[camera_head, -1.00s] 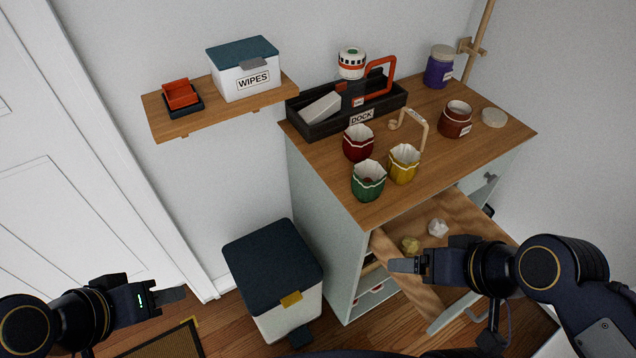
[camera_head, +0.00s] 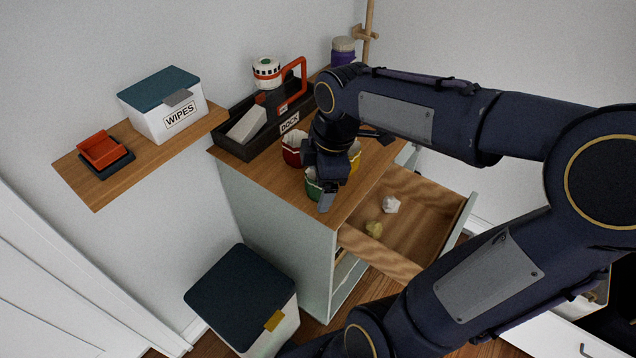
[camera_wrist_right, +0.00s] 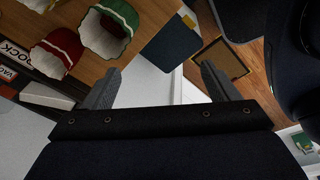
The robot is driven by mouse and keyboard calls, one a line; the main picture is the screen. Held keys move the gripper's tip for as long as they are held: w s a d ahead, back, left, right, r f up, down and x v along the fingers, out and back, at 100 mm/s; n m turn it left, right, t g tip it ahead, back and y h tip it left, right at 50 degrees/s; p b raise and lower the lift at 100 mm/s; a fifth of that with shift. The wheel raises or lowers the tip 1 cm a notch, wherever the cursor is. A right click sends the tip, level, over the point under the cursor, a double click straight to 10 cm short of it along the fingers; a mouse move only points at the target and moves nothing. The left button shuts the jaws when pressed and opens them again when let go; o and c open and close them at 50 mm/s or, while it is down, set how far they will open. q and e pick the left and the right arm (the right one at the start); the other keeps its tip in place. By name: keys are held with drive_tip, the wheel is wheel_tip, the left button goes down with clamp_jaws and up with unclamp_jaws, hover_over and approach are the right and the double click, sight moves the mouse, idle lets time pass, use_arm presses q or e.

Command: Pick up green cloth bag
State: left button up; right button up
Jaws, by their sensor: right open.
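The green cloth bag (camera_head: 313,188) stands on the wooden top of the cabinet near its front-left edge, open at the top with a pale lining. My right gripper (camera_head: 328,192) is in front of it and partly hides it. In the right wrist view the green bag (camera_wrist_right: 112,30) lies beyond the left finger, outside the gap between the fingers. The right gripper (camera_wrist_right: 160,88) is open with nothing between its fingers. My left gripper is out of view.
A red bag (camera_head: 293,150) and a partly hidden yellow bag (camera_head: 355,156) stand close by. The black dock tray (camera_head: 235,145) is behind. An open drawer (camera_head: 410,215) holds two small lumps. A lidded bin (camera_head: 240,295) stands below left.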

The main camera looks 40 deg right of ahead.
sight(313, 191)
drive_tip(key=w+d+f+n+g, duration=0.25)
drive_tip(key=w+d+n, duration=0.25)
drive_tip(key=w+n, duration=0.25)
drive_tip(key=shift+n+t+h, duration=0.25)
drive_tip(key=shift+n+h, duration=0.15)
drive_tip(key=shift+n, duration=0.15)
drive_tip(key=f, duration=0.5)
drive_tip(key=s+f, duration=0.1)
drive_tip(key=f, duration=0.2)
drive_tip(key=shift+d+f, duration=0.2)
drive_tip(key=shift+c, duration=0.4)
drive_tip(key=c, duration=1)
